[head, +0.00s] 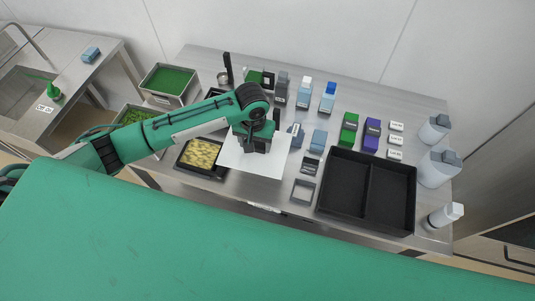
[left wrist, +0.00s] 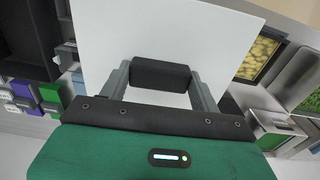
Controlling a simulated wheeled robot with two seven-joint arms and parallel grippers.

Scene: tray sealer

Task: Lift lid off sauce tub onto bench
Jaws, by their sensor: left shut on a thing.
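The lid (head: 239,159) is a flat white plate with a black block handle (left wrist: 160,75). My left gripper (head: 256,143) is above it, shut on the handle, one finger on each side in the left wrist view. The lid (left wrist: 105,30) fills the upper middle of that view. It hides whatever lies beneath, so I cannot see the sauce tub for certain or tell how high the lid is. The steel bench (head: 272,195) shows around it. My right gripper is in neither view.
A dark tray with yellow food (head: 203,153) is close to the lid's left. A black two-part tray (head: 364,190) and a small square frame (head: 303,191) are to its right. Several coloured boxes (head: 348,130) stand behind. White bottles (head: 438,168) line the right end.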

